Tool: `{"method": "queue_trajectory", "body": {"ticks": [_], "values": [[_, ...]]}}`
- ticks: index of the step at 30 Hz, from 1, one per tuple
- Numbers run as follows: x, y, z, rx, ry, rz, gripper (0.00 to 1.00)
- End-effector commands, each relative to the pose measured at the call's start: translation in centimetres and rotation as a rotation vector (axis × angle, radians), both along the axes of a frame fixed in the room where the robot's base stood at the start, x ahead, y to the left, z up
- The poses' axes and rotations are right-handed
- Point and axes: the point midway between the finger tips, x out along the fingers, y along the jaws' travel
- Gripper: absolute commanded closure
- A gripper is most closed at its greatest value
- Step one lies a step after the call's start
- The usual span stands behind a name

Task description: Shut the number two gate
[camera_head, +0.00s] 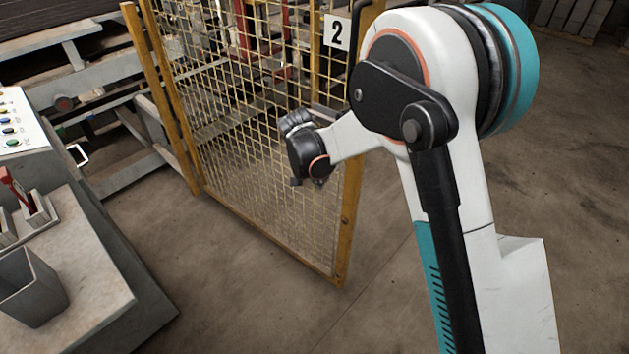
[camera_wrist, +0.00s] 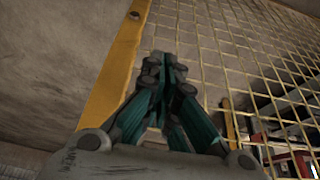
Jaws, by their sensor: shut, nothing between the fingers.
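The number two gate (camera_head: 262,225) is a yellow-framed wire mesh panel with a white "2" sign (camera_head: 337,33) near its top right. It stands ajar, swung out toward me from a yellow post (camera_head: 160,100) at its left. In the wrist view the gate's mesh (camera_wrist: 230,45) fills the right side, and its yellow edge post (camera_wrist: 115,85) runs up the left. My gripper (camera_wrist: 165,62) is shut and empty, pointing at the mesh close beside that post. Whether the fingers touch the mesh cannot be told. In the head view my wrist (camera_head: 308,155) hides part of the mesh, and the fingertips are hidden.
A control panel with coloured buttons (camera_head: 15,120) and a grey bench (camera_head: 85,250) with a grey bin (camera_head: 32,285) stand at the left. Metal machinery (camera_head: 75,75) lies behind the gate. The concrete floor (camera_head: 385,290) is open in front and at the right.

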Motion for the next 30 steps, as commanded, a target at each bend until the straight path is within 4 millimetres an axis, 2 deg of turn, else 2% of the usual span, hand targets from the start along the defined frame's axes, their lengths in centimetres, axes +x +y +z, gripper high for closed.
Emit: {"method": "queue_trajectory", "body": {"ticks": [6,23,26,30], "values": [[1.6,-1.1,0.0,0.001,-0.001,-0.001,1.00],[2.4,-1.7,0.1,0.000,0.000,0.007,1.00],[3.3,-2.5,0.2,0.000,0.000,0.017,1.00],[5.8,-4.4,0.2,-0.001,-0.002,0.050,1.00]]}}
